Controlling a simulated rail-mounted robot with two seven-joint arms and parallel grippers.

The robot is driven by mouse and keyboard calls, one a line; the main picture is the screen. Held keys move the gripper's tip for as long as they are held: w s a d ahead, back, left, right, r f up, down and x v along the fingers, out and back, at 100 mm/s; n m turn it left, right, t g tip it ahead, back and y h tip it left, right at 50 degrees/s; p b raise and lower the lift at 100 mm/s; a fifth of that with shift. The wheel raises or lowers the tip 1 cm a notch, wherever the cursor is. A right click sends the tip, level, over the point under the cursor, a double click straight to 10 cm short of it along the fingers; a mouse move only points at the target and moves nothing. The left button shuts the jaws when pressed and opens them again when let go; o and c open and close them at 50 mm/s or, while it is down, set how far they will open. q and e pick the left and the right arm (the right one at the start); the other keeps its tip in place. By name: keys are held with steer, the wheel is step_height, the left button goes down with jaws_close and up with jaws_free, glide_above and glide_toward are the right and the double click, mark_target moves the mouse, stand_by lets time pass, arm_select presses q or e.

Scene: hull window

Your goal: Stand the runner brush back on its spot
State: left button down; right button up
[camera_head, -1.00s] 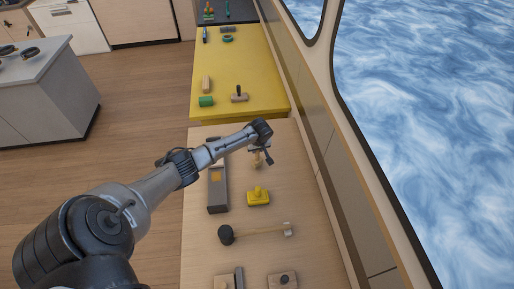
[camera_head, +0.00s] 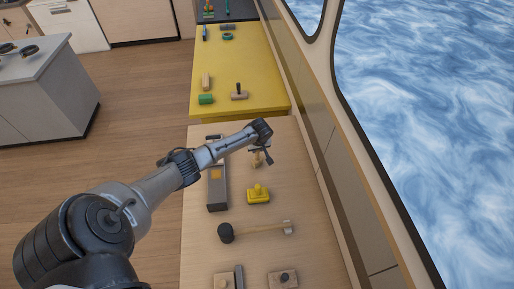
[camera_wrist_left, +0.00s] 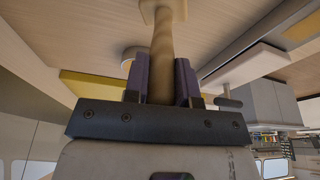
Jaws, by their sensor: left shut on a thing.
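The runner brush (camera_head: 257,161) is a small light-wood piece with a slim handle, near the far end of the pale wooden bench. In the left wrist view its round wooden handle (camera_wrist_left: 163,50) runs between my finger pads to a wider wooden end at the top edge. My left gripper (camera_head: 262,149) is shut on that handle, and the dark pads (camera_wrist_left: 160,84) press it from both sides. The wide end is at or close to the bench top; I cannot tell whether it touches. My right gripper is not in view.
On the bench are a long grey tool (camera_head: 217,190), a yellow knobbed block (camera_head: 258,196), a mallet (camera_head: 255,231) and two wooden pieces at the front. A yellow surface (camera_head: 250,60) beyond holds a green cylinder (camera_head: 206,99) and other tools. The window wall (camera_head: 330,150) borders the right.

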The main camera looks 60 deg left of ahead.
arm_select(q)
steer(key=c, duration=0.8)
jaws_free()
steer(key=shift+c, duration=0.2)
steer(key=shift+r, duration=0.1)
steer(key=p+v, duration=0.3)
steer(key=p, duration=0.2)
steer(key=shift+d+r, duration=0.1)
steer(key=shift+r, duration=0.2)
steer(key=p+v, duration=0.4)
steer(key=p, duration=0.1)
steer(key=shift+d+r, duration=0.1)
stand_by(0.5)
